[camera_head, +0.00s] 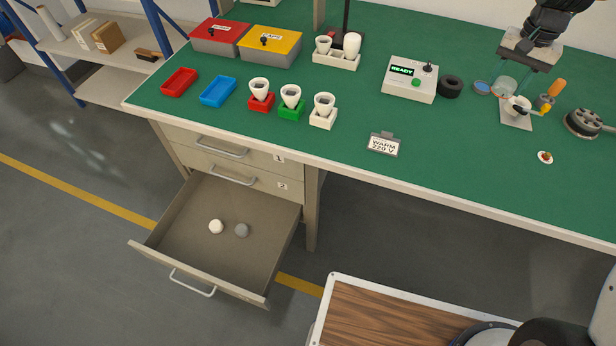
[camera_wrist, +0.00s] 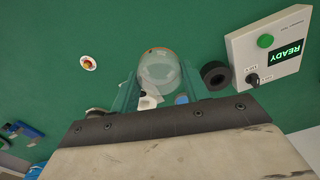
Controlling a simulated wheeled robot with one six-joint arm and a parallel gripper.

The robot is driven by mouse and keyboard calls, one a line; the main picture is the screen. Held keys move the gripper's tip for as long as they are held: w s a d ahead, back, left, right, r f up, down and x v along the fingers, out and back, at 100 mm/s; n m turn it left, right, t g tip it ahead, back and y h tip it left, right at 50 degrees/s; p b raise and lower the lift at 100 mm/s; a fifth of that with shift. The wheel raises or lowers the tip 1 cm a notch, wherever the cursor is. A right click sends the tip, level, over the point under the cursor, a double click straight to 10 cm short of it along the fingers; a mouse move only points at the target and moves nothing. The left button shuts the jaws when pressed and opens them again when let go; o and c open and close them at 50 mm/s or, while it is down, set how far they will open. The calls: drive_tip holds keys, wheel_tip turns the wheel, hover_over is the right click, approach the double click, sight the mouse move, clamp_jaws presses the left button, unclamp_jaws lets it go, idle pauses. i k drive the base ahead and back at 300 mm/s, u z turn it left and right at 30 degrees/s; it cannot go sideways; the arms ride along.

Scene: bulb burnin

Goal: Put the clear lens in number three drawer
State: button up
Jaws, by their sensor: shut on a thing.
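My gripper (camera_head: 518,68) is over the right part of the green bench, shut on the clear lens (camera_head: 504,88). In the wrist view the lens (camera_wrist: 160,72) is a round transparent disc between the two fingers of my gripper (camera_wrist: 158,88). The small fixture behind it shows through. The bottom drawer (camera_head: 186,270) is pulled open at the lower left. A white round piece (camera_head: 216,227) and a grey round piece (camera_head: 241,230) lie inside it. The two shut drawers above it are labelled 1 and 2; I see no number on the open one.
A box reading READY (camera_head: 409,80), a black ring (camera_head: 450,87) and a blue disc (camera_head: 482,88) are left of my gripper. A sign (camera_head: 384,144) is near the bench's front edge.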

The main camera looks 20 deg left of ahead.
sight(226, 237)
drive_tip(key=u, duration=3.25)
drive_tip(key=k, duration=1.1)
drive_tip(key=z, duration=1.1)
drive_tip(key=i, duration=1)
